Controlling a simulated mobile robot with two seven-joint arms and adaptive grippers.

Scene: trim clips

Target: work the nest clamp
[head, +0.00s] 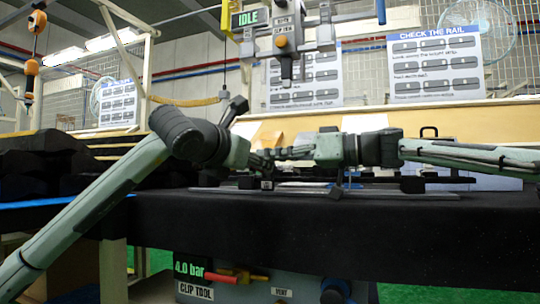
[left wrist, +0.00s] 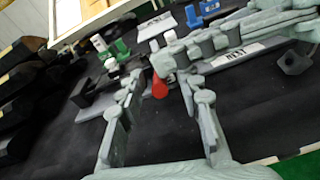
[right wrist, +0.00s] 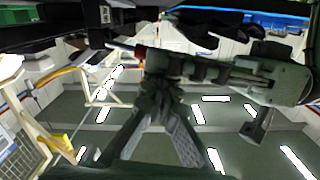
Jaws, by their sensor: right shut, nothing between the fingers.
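The nest clamp is hard to make out. A red handle-like piece (left wrist: 159,88), likely part of it, shows in the left wrist view beyond and between my left fingertips. Beside it are a white piece (left wrist: 154,46) and a green block (left wrist: 122,48). My left gripper (left wrist: 164,82) is open, with nothing between its fingers. My right gripper (right wrist: 157,72) is shut and empty; in the head view it points left (head: 285,154) above the bench fixture, close to my left wrist. In that view the arms hide most of the fixture, and the left fingertips cannot be told apart.
The black bench (head: 250,225) carries a low rail (head: 400,193) and a NEXT label (left wrist: 236,55). Dark padded pieces (head: 40,165) lie at left. A tool head with an IDLE display (head: 248,17) hangs above. A CLIP TOOL panel (head: 215,275) is below the bench front.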

